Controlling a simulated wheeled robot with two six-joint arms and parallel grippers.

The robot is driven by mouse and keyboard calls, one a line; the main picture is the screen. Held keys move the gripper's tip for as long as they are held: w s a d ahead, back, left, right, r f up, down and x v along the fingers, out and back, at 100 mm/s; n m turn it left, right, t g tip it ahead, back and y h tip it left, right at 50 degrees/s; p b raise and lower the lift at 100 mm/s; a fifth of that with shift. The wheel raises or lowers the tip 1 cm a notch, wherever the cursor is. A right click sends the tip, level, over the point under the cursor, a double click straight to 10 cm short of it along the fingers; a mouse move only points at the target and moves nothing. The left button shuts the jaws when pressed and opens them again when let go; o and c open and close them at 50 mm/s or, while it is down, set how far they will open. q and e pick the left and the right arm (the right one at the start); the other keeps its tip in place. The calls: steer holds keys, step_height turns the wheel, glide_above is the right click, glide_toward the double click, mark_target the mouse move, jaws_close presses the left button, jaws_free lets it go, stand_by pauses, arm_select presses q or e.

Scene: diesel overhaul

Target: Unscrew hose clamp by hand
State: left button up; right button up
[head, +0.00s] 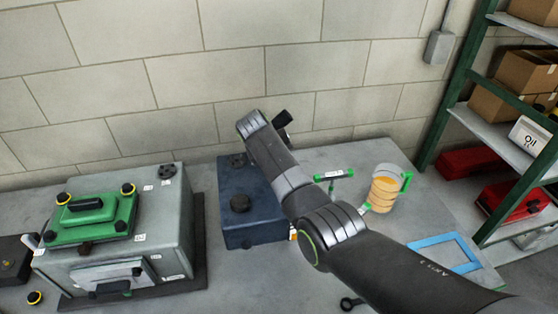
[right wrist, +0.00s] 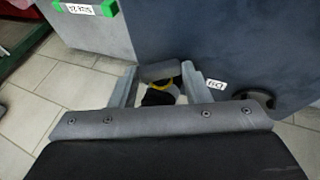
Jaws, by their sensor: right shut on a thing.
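My right gripper (right wrist: 160,82) shows in the right wrist view. Its two grey fingers are shut on a small dark, rounded part with a yellow band (right wrist: 160,86), which I take to be the hose clamp. The part lies close to the side of a dark blue-grey body (right wrist: 215,40). Much of it is hidden between the fingers. In the head view my right arm reaches over the dark blue block (head: 238,222) on the bench; its fingers and the clamp cannot be made out there. My left gripper is in neither view.
A grey engine-like block with a green cover (head: 90,218) stands left on the bench (head: 330,270). Right of my arm are an orange-filled jug (head: 384,192), a small green-ended tool (head: 334,174) and a blue frame (head: 445,253). A shelf rack (head: 455,100) stands at right; a wall is behind.

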steer(key=shift+a+f+t+h+b, duration=0.2)
steer(key=shift+t+h+b, duration=0.1)
steer(key=shift+h+b, duration=0.8)
steer(key=shift+n+b, duration=0.3)
steer(key=shift+r, duration=0.1)
steer(key=o, duration=1)
steer(key=shift+s, duration=0.1)
